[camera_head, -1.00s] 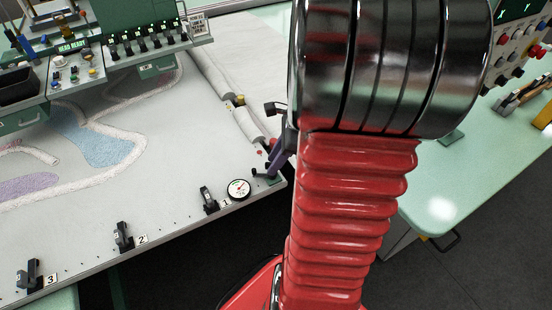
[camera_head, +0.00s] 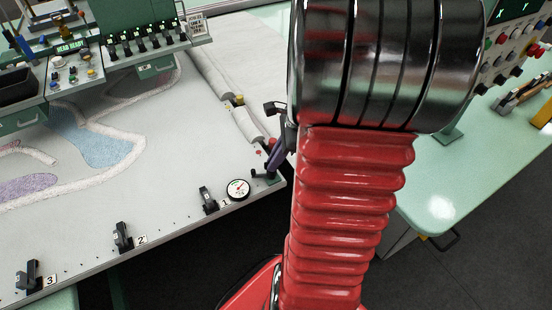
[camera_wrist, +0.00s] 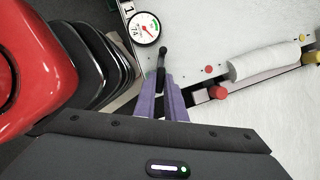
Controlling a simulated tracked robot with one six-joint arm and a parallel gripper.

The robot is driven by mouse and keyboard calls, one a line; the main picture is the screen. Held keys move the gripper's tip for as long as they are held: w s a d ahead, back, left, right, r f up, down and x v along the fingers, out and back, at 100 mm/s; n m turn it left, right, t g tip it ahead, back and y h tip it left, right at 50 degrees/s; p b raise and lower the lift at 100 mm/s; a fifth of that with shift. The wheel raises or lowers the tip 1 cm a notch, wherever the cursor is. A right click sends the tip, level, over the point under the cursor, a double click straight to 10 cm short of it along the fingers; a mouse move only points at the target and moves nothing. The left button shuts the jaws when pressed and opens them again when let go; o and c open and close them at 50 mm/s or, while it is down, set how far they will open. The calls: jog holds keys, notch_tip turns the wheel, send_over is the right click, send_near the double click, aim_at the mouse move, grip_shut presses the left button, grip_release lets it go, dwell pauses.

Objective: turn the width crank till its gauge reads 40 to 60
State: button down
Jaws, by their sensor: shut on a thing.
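The width gauge, a small round white dial, sits at the table corner by clamp 1 in the head view (camera_head: 238,189) and at the top in the wrist view (camera_wrist: 142,28). It has a red needle and a green band; its numbers are too small to read. The dark crank (camera_wrist: 162,58) is beside the gauge, its arm partly hidden by my fingers. My gripper (camera_wrist: 162,84) has purple fingers and is shut on the crank's handle, which is mostly hidden between them.
Black clamps (camera_head: 208,200) stand along the table's front edge. A white roller (camera_wrist: 264,61) with red and yellow knobs lies near the gripper. The green control console (camera_head: 70,65) is at the upper left. A green bench (camera_head: 440,190) is at the right.

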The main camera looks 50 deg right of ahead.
jog(key=n, duration=0.1)
jog(key=n+g, duration=0.1)
jog(key=n, duration=0.1)
jog(key=n+y, duration=0.1)
jog(key=n, duration=0.1)
jog(key=shift+w+g, duration=0.25)
jog(key=shift+g, duration=0.15)
jog(key=n+g, duration=0.1)
jog(key=n, duration=0.3)
jog(key=shift+w+a+n+g, duration=0.1)
jog(key=shift+n+g, duration=0.3)
jog(key=n, duration=0.2)
jog(key=n+g, duration=0.1)
jog(key=n, duration=0.1)
jog(key=shift+w+a+n+g, duration=0.1)
jog(key=shift+n+g, duration=0.2)
jog(key=shift+n+g+h, duration=0.6)
jog(key=shift+n, duration=1.4)
jog(key=c, duration=1.8)
grip_release()
jog(key=shift+w, duration=0.1)
jog(key=v, duration=1.3)
jog(key=shift+w+r, duration=0.15)
jog(key=shift+r, duration=0.15)
